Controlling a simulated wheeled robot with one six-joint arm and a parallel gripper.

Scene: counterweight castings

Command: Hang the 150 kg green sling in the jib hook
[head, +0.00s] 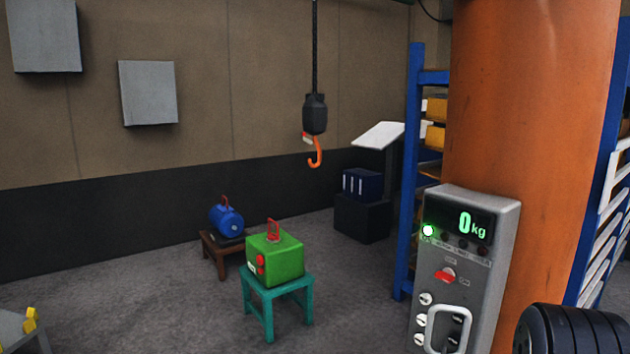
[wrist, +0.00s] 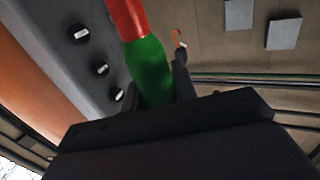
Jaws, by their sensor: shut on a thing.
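My gripper (wrist: 160,76) shows in the wrist view, shut on the green sling (wrist: 150,68). The sling has a red upper part that runs out of the top of the picture, so its far end is hidden. The orange jib hook (head: 315,155) hangs empty below a black block (head: 315,114) on a chain in the head view. The hook also shows small in the wrist view (wrist: 177,38), beyond the gripper and apart from it. I cannot make out the gripper or the sling in the head view.
A green block (head: 275,259) with a red lifting eye stands on a teal stool (head: 288,284). A blue cylinder (head: 227,221) rests on a brown stool (head: 222,246). A control box (head: 465,262) reading 0 kg is on the orange column (head: 530,130). Blue shelving (head: 408,180) stands behind.

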